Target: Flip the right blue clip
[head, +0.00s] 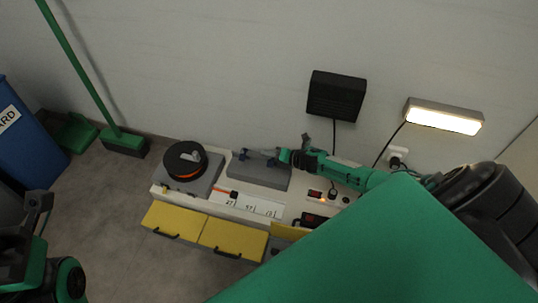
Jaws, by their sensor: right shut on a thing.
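A grey block (262,178) lies on the white bench top, with small dark blue clips at its back edge. The left blue clip (243,154) stands clear of the fingers. The right blue clip (272,161) is small and partly hidden by my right gripper (268,154). That gripper reaches in from the right, low over the block, and is shut on the right clip. How far the clip is turned is too small to tell. My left gripper (38,203) is at the lower left, away from the bench; its fingers are unclear.
A black round piece with an orange ring (184,160) sits at the bench's left. An orange-handled tool (228,194) and a white marked strip (250,205) lie in front. Yellow drawers (232,236) are below. Switches with red lights (315,194) are at right.

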